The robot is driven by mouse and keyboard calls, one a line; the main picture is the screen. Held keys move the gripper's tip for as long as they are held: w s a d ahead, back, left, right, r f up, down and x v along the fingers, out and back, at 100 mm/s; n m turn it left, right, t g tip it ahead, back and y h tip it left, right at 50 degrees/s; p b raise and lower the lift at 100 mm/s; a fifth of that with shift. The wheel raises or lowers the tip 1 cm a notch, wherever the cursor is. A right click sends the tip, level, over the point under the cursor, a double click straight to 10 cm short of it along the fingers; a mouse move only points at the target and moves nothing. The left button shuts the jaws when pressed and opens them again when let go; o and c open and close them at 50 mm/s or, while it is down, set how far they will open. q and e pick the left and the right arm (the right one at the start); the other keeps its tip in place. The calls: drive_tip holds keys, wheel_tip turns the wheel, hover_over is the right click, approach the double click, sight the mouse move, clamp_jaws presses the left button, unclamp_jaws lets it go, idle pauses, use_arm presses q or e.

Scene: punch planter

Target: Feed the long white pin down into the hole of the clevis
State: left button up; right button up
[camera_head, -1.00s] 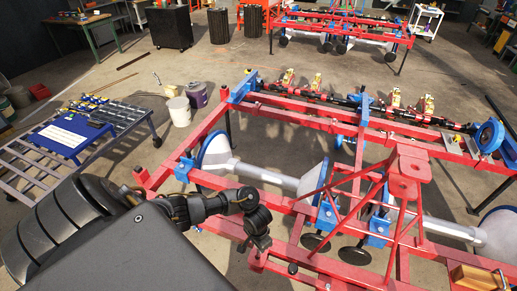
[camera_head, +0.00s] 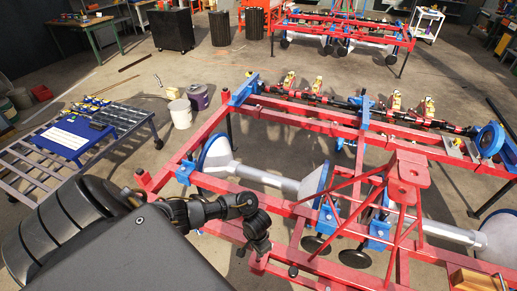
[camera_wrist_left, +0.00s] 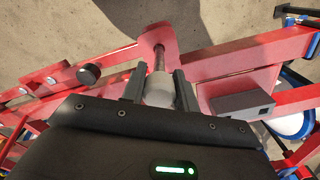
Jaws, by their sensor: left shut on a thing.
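In the left wrist view my left gripper (camera_wrist_left: 160,88) is shut on the pin's pale, thick end (camera_wrist_left: 160,92). The pin's thinner shaft (camera_wrist_left: 159,60) runs away from the fingers toward a red plate of the clevis (camera_wrist_left: 156,41). The shaft's far end overlaps this plate near its hole; how deep it sits I cannot tell. In the head view my left gripper (camera_head: 260,243) is over the near red beam of the frame, and the pin cannot be made out there. My right gripper is in neither view.
The red frame (camera_head: 215,183) fills the middle, with a raised red tripod stand (camera_head: 405,170) to the right of my left arm. A grey block (camera_wrist_left: 241,103) sits on a red bar right of the fingers. A low cart (camera_head: 128,122) and buckets (camera_head: 180,113) stand at the left.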

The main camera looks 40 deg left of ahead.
sight(257, 258)
use_arm(q)
drive_tip(key=shift+f, duration=0.15)
drive_tip(key=shift+f+b, duration=0.35)
drive_tip(key=shift+f+b, duration=2.9)
drive_tip(key=shift+f, duration=1.15)
drive_tip(key=shift+r, duration=0.15)
drive_tip(key=shift+r+p, duration=1.4)
drive_tip(key=shift+p, duration=0.65)
drive_tip(key=shift+f+b, duration=1.2)
drive_tip(key=shift+f, duration=0.4)
drive_tip(key=shift+r, duration=0.15)
drive_tip(key=shift+r+p, duration=1.45)
drive_tip(key=shift+p, duration=0.6)
